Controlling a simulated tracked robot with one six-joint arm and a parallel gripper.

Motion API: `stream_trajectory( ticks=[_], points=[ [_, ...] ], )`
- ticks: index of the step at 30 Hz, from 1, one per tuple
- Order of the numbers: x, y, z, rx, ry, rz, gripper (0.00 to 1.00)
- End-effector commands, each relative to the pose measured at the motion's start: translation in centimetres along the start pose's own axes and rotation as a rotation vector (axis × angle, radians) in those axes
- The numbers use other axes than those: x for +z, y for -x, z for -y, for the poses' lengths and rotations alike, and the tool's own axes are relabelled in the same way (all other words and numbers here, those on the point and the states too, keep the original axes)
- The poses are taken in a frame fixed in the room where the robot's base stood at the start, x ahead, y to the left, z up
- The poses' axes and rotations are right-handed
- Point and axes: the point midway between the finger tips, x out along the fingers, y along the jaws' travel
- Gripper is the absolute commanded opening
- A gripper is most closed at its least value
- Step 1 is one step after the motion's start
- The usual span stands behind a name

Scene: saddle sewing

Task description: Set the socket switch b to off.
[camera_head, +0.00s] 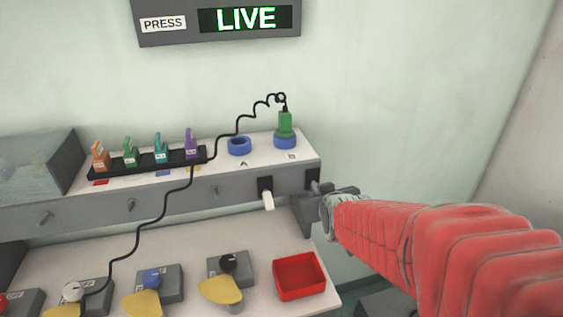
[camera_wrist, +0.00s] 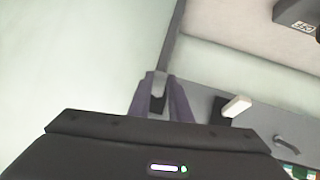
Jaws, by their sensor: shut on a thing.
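Socket switch b is on the shelf's front edge, below socket B (camera_head: 285,143); its dark plate (camera_head: 312,178) shows in the head view, and my gripper covers most of its lever. My gripper (camera_head: 322,189) reaches it from the right. In the wrist view its fingers (camera_wrist: 161,100) are closed around a small piece at the switch, mostly hidden between them. Socket B, a blue ring, holds a green plug (camera_head: 285,123) standing upright with a black coiled cord. The display (camera_head: 246,19) above reads LIVE in green.
Socket A (camera_head: 239,146) is an empty blue ring. Its switch has a white lever (camera_head: 268,199) pointing down, left of my gripper; the lever also shows in the wrist view (camera_wrist: 237,106). A black rack (camera_head: 148,163) holds several coloured plugs. A red tray (camera_head: 299,276) lies below.

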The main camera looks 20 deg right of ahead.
Motion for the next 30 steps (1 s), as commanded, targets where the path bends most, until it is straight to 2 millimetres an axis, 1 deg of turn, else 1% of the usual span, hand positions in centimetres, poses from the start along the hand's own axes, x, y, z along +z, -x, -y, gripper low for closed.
stream_trajectory(
  ticks=[1,18,19,27,30],
  points=[
    [0.34,-0.04,0.45,-0.006,0.005,0.001,0.0],
    [0.52,-0.06,0.21,0.005,0.003,-0.01,0.0],
    [0.53,-0.06,0.21,0.005,0.003,-0.01,0.17],
    [0.35,-0.04,0.03,0.008,0.001,-0.014,0.36],
    [0.3,-0.04,-0.02,0.009,0.001,-0.015,0.36]
  ],
)
